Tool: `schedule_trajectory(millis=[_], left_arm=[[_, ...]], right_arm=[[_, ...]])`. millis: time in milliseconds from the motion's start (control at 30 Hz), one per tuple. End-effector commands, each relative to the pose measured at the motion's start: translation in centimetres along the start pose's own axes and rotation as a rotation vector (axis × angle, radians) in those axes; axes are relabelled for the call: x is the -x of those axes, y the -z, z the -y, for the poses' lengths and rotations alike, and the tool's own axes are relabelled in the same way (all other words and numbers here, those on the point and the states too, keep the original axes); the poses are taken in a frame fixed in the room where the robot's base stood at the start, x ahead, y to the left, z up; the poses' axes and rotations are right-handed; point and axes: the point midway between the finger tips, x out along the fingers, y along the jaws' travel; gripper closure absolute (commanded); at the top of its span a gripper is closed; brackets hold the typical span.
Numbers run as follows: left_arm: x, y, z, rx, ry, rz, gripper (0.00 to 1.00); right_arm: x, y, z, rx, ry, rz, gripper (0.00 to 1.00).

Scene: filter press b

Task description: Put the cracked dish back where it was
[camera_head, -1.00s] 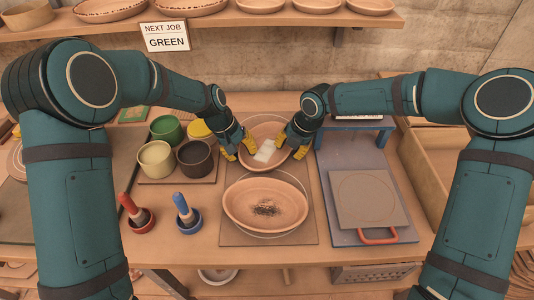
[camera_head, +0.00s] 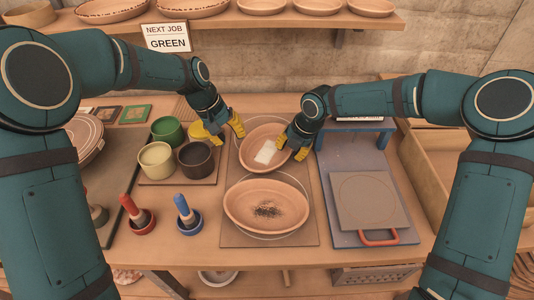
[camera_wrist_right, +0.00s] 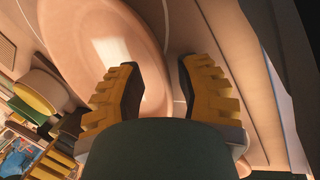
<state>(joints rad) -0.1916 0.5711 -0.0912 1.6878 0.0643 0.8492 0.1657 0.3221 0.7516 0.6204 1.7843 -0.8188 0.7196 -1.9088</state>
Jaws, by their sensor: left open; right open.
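An oval clay dish (camera_head: 281,134) with a white patch in it lies at the back of the dark board. A larger oval dish (camera_head: 240,203) with dark marks at its middle lies in front of it. I cannot make out for sure which is cracked. My left gripper (camera_head: 226,131) is open and empty, left of the back dish and apart from it. My right gripper (camera_head: 290,145) is open at the back dish's right rim. In the right wrist view, the back dish (camera_wrist_right: 115,15) has its rim passing by the open fingers (camera_wrist_right: 158,88); contact is unclear.
Green, cream, dark and yellow pots (camera_head: 155,158) stand left of the board. Red and blue handled tools (camera_head: 187,217) sit in small cups. A blue-grey press (camera_head: 345,238) with a square plate stands at right. A sign (camera_head: 166,37) reads NEXT JOB GREEN. More dishes (camera_head: 315,5) are on the shelf.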

Motion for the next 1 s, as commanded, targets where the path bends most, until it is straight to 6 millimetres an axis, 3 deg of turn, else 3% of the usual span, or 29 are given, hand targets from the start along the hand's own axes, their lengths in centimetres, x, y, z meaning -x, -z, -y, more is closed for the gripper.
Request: schedule_trajectory(millis=[33,167,633,1000], left_arm=[[0.0,0.0,0.0,0.0,0.0,0.0,0.66],[0.1,0.0,0.0,0.0,0.0,0.0,0.66],[0.1,0.0,0.0,0.0,0.0,0.0,0.66],[0.2,0.0,0.0,0.0,0.0,0.0,0.66]], right_arm=[[-0.9,0.7,0.9,-0.014,0.017,-0.026,0.66],[0.2,0.6,0.8,-0.015,0.017,-0.023,0.66],[7.2,0.2,0.2,-0.003,0.002,0.001,0.66],[8.2,0.2,0.1,-0.002,0.0,0.004,0.66]])
